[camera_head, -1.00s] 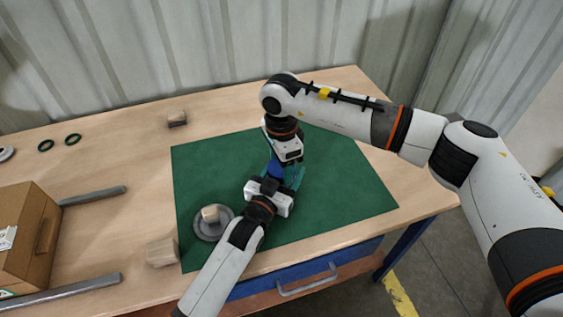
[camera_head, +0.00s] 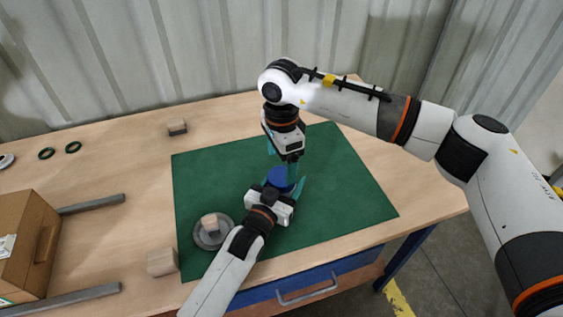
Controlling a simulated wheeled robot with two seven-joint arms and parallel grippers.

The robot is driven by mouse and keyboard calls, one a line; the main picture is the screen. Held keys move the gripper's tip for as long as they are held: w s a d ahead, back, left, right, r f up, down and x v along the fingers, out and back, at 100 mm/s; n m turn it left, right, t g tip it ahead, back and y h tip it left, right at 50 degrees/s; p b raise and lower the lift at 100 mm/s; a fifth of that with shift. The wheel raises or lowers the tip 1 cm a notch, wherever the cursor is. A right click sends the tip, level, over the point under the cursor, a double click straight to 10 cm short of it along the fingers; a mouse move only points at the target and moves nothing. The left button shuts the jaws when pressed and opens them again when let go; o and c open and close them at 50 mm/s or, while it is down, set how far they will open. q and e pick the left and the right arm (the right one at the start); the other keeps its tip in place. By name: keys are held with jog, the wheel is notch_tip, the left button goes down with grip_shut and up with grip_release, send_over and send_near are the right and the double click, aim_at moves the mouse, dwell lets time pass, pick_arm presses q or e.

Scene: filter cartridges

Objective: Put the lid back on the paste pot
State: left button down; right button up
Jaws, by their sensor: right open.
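A round blue pot (camera_head: 280,176) stands on the green mat (camera_head: 340,190). My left gripper (camera_head: 284,186) reaches in from the front with its teal fingers at the pot; its body hides the pot's lower front, and I cannot tell whether the fingers press on it. My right gripper (camera_head: 281,160) points down just above and behind the pot, open, with its teal fingers apart. The pot's top looks blue, partly behind a right finger; I cannot tell whether that is a lid. A grey round dish (camera_head: 203,240) with a wooden block on it lies left of the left gripper.
A cardboard box (camera_head: 22,240) stands at the left between two grey bars (camera_head: 92,204). Wooden blocks sit at the back (camera_head: 177,127) and at the front edge (camera_head: 161,262). The mat's right side is clear.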

jog(key=shift+o, duration=0.6)
jog(key=o, duration=0.3)
notch_tip(320, 180, up, 12)
pick_arm(q)
jog(key=shift+c, duration=1.3)
grip_release()
